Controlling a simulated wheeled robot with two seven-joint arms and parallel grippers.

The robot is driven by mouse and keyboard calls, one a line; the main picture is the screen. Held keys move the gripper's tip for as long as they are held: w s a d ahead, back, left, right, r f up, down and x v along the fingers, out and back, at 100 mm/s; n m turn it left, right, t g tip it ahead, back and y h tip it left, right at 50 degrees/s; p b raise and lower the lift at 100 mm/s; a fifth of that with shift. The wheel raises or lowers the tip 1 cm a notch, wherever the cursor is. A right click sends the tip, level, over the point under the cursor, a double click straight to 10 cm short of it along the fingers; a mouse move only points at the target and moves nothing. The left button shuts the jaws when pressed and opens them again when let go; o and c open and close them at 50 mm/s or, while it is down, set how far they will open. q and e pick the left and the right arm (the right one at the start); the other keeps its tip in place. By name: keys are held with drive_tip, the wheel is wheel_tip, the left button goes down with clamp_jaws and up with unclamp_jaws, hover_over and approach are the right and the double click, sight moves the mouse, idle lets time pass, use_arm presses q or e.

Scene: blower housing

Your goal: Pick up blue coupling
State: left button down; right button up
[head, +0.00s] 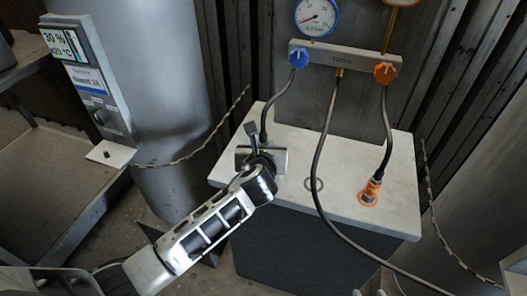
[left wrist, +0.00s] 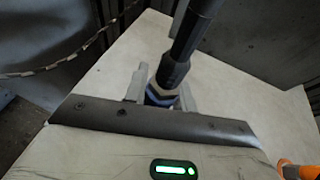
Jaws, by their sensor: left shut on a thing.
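The blue coupling (left wrist: 160,98) shows in the left wrist view as a blue and tan collar at the end of a black hose. My left gripper (left wrist: 162,90) is shut on it, with one grey finger on each side. In the head view my left gripper (head: 262,158) is over the left part of the pale bench top and mostly hides the coupling. The black hose (head: 271,108) rises from there to the blue knob. I cannot tell whether the coupling touches the top. I do not see my right gripper.
An orange coupling (head: 371,190) stands on the bench top (head: 290,208) at the right. Behind are a manifold with a blue knob (head: 299,57) and an orange knob (head: 385,73). A large cylinder (head: 165,80) stands left.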

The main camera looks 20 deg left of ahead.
use_arm(q)
drive_tip(key=s+d+r+p, duration=0.1)
drive_tip(key=s+d+r, duration=0.8)
drive_tip(key=s+r, duration=0.1)
drive_tip(key=shift+s, duration=0.4)
drive_tip(key=shift+a, duration=0.1)
